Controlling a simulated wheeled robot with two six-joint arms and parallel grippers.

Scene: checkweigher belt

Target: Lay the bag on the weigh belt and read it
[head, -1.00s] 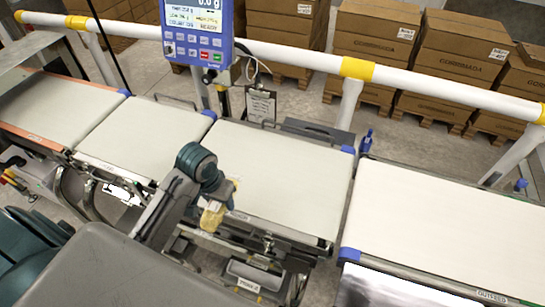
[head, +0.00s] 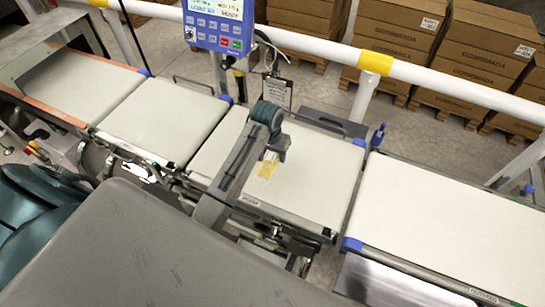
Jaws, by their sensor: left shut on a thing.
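A small yellowish bag (head: 266,170) hangs from my left gripper (head: 272,154), which is shut on it. Both are over the weigh belt (head: 318,168), the pale belt in the middle, left of its centre. The gripper hides the bag's top. I cannot tell whether the bag's lower end touches the belt. The blue weigh display (head: 215,38) stands behind the belts; its screen is cut off by the top edge, so the reading is out of view. My right gripper is not in view.
The outfeed belt (head: 455,220) lies to the right across a gap. Another pale belt (head: 160,115) lies to the left. A white rail with yellow bands (head: 375,62) runs behind, with a clipboard (head: 278,93) below it. Stacked cartons (head: 470,50) stand beyond.

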